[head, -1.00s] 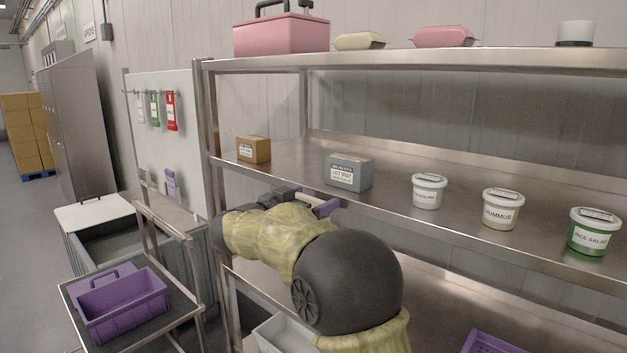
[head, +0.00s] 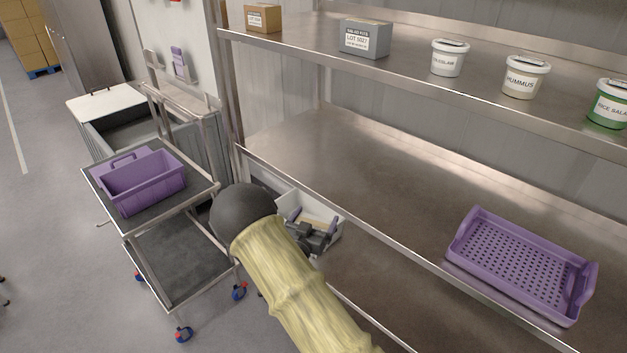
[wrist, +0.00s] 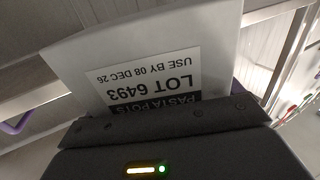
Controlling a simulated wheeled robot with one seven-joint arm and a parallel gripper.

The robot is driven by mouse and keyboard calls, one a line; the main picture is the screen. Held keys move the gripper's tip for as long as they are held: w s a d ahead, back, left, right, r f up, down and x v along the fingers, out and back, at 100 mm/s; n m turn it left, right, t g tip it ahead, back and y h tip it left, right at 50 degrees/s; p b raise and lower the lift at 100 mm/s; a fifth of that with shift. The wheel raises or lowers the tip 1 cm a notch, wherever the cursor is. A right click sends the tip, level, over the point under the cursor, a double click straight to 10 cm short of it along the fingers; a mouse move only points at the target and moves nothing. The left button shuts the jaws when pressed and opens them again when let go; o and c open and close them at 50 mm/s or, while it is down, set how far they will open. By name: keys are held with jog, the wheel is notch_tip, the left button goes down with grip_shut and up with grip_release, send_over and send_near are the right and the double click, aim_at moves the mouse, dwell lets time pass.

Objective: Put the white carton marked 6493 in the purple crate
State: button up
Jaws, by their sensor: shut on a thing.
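My gripper (head: 309,226) is shut on the white carton, low in front of the steel rack in the head view. In the wrist view the white carton (wrist: 140,36) fills the middle, its label upside down and reading PASTA POTS, LOT 6493. A purple open crate (head: 150,190) stands on the top of a dark-topped trolley at the left, apart from my gripper. A flat purple piece with a handle is at its back.
A purple perforated tray (head: 462,262) lies on the lower shelf (head: 330,160), otherwise bare. The upper shelf holds a brown carton (head: 263,18), a grey carton (head: 365,40) and tubs. The trolley's lower deck (head: 175,260) is empty.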

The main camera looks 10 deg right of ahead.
jog(key=s+d+f+n+t+y+b, duration=0.1)
jog(key=s+f+n+y, duration=0.2)
jog(key=f, duration=0.4)
jog(key=s+d+f+n+t+y, duration=0.1)
jog(key=s+f+n+y, duration=0.2)
jog(key=s+f+y, duration=0.3)
jog(key=shift+s+f+t+y+b, duration=0.3)
jog(key=shift+s+f+t+b, duration=0.05)
jog(key=shift+f+t+b, duration=0.1)
